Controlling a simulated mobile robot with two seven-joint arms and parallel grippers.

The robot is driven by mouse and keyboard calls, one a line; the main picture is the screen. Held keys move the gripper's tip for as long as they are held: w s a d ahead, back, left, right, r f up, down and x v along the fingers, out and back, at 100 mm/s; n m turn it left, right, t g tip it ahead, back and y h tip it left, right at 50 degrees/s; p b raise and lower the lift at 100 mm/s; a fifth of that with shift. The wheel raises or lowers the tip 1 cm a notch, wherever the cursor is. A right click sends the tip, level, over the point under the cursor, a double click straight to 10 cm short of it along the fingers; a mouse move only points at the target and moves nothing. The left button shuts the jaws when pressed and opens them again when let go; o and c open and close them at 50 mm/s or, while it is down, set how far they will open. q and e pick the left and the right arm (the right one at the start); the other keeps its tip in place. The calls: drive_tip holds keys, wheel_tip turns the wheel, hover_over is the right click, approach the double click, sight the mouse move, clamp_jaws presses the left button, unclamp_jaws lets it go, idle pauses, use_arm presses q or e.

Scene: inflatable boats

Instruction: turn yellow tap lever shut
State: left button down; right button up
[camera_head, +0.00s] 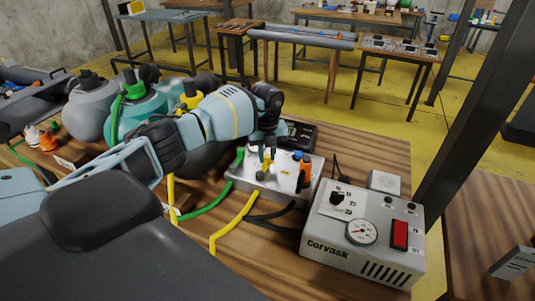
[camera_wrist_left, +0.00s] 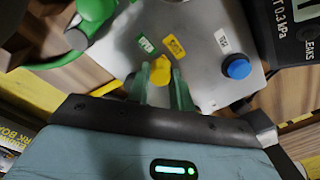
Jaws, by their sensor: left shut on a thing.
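The yellow tap lever (camera_wrist_left: 160,71) sits on a grey metal box between two greenish finger tips in the left wrist view. My left gripper (camera_wrist_left: 162,88) is shut on this lever. In the head view my left arm reaches in from the left and the gripper (camera_head: 266,158) points down at the grey tap box (camera_head: 270,188). The lever is small and mostly hidden there, so its exact angle is hard to tell. A yellow label (camera_wrist_left: 175,47) lies just behind the lever. My right gripper is not in view.
A green tap part (camera_wrist_left: 95,10) and a blue knob (camera_wrist_left: 237,67) flank the lever. Green, yellow and black hoses run in front. Rounded inflatables (camera_head: 90,105) lie at left.

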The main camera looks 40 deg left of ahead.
sight(266, 156)
use_arm(q)
drive_tip(key=shift+a, duration=0.15)
idle(0.4)
drive_tip(key=c, duration=1.2)
unclamp_jaws()
drive_tip(key=shift+c, duration=0.2)
wheel_tip(266, 156, up, 8)
drive_tip(key=shift+f, duration=0.1)
drive_tip(key=shift+s+f, duration=0.1)
